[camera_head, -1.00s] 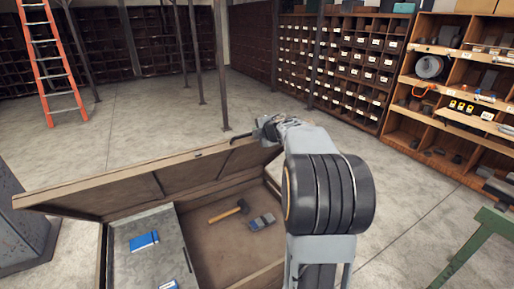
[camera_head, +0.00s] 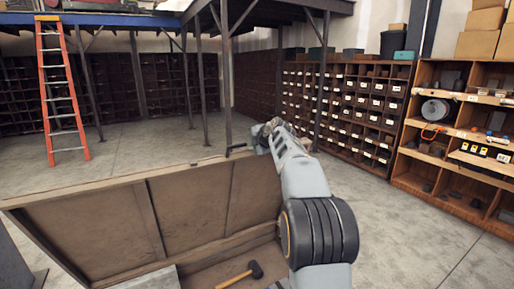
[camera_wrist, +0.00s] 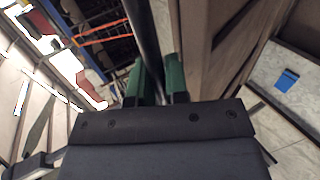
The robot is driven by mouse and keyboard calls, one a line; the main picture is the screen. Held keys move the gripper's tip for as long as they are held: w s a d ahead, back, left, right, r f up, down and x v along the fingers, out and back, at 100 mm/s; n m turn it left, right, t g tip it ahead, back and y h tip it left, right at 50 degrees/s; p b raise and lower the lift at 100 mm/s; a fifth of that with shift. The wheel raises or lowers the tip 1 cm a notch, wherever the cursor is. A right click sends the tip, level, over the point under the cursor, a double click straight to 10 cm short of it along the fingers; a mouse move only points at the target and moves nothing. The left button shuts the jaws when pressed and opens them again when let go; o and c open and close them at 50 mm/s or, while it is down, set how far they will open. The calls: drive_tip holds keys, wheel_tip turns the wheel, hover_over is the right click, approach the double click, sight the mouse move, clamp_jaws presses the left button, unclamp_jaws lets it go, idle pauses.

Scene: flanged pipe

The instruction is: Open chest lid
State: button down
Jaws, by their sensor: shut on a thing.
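The wooden chest lid (camera_head: 190,205) is raised, its brown panelled inner side facing the head camera. It slants up and away from the chest. A dark handle bar (camera_head: 236,149) sticks out at the lid's upper edge. My gripper (camera_head: 257,138) is at that edge. In the wrist view, the green fingers of my gripper (camera_wrist: 158,80) are shut on the dark handle bar (camera_wrist: 148,50), with the lid (camera_wrist: 200,45) just to the right. Only a small part of the chest interior (camera_head: 205,275) shows; my arm covers the chest's right side.
A hammer (camera_head: 240,274) lies inside the chest. A blue item (camera_wrist: 287,80) shows in the wrist view. An orange ladder (camera_head: 62,95) and dark posts stand behind. Shelves with bins (camera_head: 345,105) line the back right. The floor (camera_head: 390,215) right of the chest is clear.

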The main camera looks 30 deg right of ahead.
idle(0.3)
drive_tip(key=c, duration=1.1)
unclamp_jaws()
drive_tip(key=shift+c, duration=0.2)
